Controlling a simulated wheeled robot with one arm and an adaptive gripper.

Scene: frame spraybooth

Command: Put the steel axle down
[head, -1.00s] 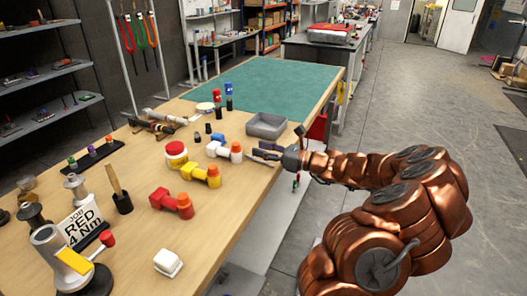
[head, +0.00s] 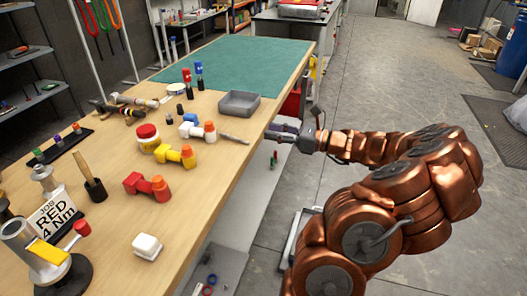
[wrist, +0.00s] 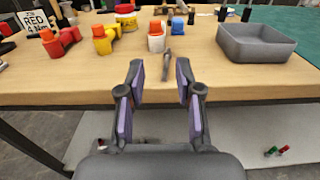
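The steel axle (head: 234,139), a thin grey rod, lies on the wooden bench top near its right edge, beside the white part with an orange end (head: 198,131). In the wrist view the axle (wrist: 167,64) lies ahead, pointing away from me, just beyond the fingertips. My gripper (head: 270,133) is off the bench's right edge, apart from the axle. In the wrist view my gripper (wrist: 160,76) is open, with nothing between its two purple-padded fingers.
A grey tray (head: 239,112) stands behind the axle. Open floor lies to the right.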

